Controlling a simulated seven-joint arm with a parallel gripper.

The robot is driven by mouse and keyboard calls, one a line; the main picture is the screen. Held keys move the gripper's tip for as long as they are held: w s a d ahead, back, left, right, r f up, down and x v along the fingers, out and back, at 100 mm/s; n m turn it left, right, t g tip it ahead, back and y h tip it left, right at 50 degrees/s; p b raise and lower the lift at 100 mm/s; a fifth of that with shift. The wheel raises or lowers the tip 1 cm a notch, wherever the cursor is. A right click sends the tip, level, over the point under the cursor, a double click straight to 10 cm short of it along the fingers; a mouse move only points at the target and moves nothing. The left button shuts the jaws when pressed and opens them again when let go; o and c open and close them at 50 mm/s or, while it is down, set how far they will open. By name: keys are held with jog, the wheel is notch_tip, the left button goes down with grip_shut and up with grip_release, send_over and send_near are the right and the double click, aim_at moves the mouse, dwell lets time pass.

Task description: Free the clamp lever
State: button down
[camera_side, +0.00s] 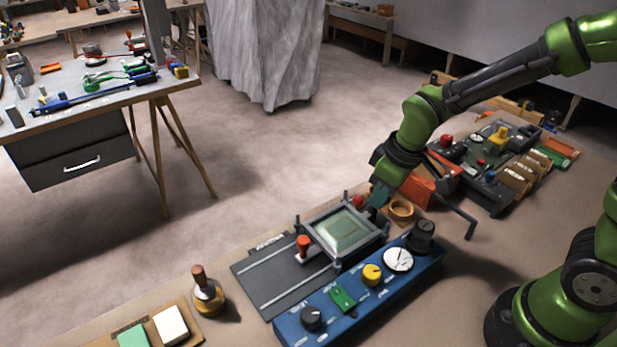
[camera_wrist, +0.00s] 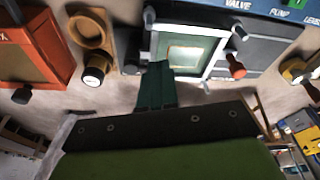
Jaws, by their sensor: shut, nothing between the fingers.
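A clamp frame (camera_side: 376,245) with corner posts holds a greenish plate (camera_side: 342,231) on a dark bed. A red-handled lever (camera_side: 303,243) stands upright at the frame's left side; it also shows in the wrist view (camera_wrist: 236,66). Another red knob (camera_side: 358,201) shows at the frame's back edge, close to my fingers. I cannot tell which one is the clamp lever. My gripper (camera_side: 378,205) is at the frame's back right corner. In the wrist view its teal fingers (camera_wrist: 157,68) are shut and empty, tips at the frame's edge. Contact cannot be told.
A blue panel (camera_side: 335,322) with knobs and a gauge runs along the front. A wooden ring (camera_side: 400,211) and an orange box (camera_side: 430,186) stand to the right. Bare bench lies between flask and fixture.

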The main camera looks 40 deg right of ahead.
aim_at(356, 197)
jog(key=shift+w+a+f, duration=0.15)
jog(key=shift+w, duration=0.3)
jog(key=shift+w+a+f, duration=0.1)
jog(key=shift+w+f, duration=0.05)
jog(key=shift+w, duration=0.3)
jog(key=shift+w+a+m, duration=0.2)
jog(key=shift+w+m, duration=0.1)
jog(key=shift+m, duration=0.5)
jog(key=shift+w+a+m+h, duration=0.2)
jog(key=shift+w+m+h, duration=0.25)
jog(key=shift+m, duration=0.55)
jog(key=m, duration=0.1)
jog(key=w+m, duration=0.1)
jog(key=m, duration=0.1)
jog(key=shift+w+m+h, duration=0.25)
jog(key=shift+m+h, duration=0.05)
jog(key=shift+h, duration=0.05)
jog(key=shift+w+d+m+g+h, duration=0.3)
jog(key=shift+w+m, duration=0.25)
jog(key=shift+m, duration=0.95)
jog(key=shift+w+d+m+g+h, duration=0.2)
jog(key=shift+w+m, duration=0.4)
jog(key=shift+m, duration=0.9)
jog(key=shift+w+d+m+g+h, duration=0.2)
jog(key=shift+w+d+m+h, duration=0.25)
jog(key=shift+m, duration=1.05)
jog(key=shift+w, duration=0.15)
jog(key=shift+a, duration=0.1)
